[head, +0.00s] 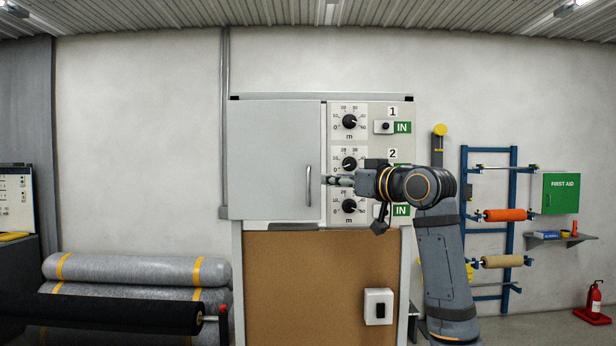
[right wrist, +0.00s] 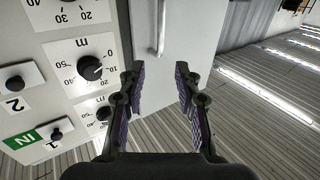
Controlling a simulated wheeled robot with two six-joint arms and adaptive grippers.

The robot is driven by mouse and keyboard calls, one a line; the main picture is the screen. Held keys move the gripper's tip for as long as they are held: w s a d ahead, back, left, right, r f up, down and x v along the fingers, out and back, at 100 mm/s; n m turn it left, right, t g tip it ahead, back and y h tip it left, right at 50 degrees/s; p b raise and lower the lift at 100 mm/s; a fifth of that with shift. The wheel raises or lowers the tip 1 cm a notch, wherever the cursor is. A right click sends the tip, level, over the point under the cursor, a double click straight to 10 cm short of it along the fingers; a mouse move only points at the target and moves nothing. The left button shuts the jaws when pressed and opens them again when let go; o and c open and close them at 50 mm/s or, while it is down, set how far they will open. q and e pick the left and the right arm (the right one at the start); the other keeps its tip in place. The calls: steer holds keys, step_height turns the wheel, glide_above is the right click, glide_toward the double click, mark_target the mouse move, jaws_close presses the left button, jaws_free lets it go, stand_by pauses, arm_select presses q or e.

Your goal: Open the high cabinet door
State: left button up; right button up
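The high cabinet (head: 318,97) hangs on the wall, with its plain grey door (head: 265,155) covering the left half. The door looks shut or nearly so. Its upright bar handle (head: 308,186) is near the door's right edge. The handle also shows at the top of the right wrist view (right wrist: 162,28). My right gripper (head: 335,180) reaches in from the right, pointing left, with its tips just right of the handle. In the right wrist view its fingers are spread and empty (right wrist: 160,78), with the handle ahead between them. My left gripper is not in view.
A panel of dials (head: 349,121) and switches fills the cabinet's right half, close behind my gripper. A brown board (head: 310,275) with a switch box (head: 378,306) is below. Grey rolls (head: 130,270) lie at lower left. The wall left of the door is clear.

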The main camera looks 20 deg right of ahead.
mark_target(310, 178)
steer(key=p+x, duration=0.6)
steer(key=x, duration=0.3)
steer(key=shift+w+a, duration=0.25)
steer(key=shift+w, duration=0.2)
steer(key=shift+d+f, duration=0.15)
jaws_close()
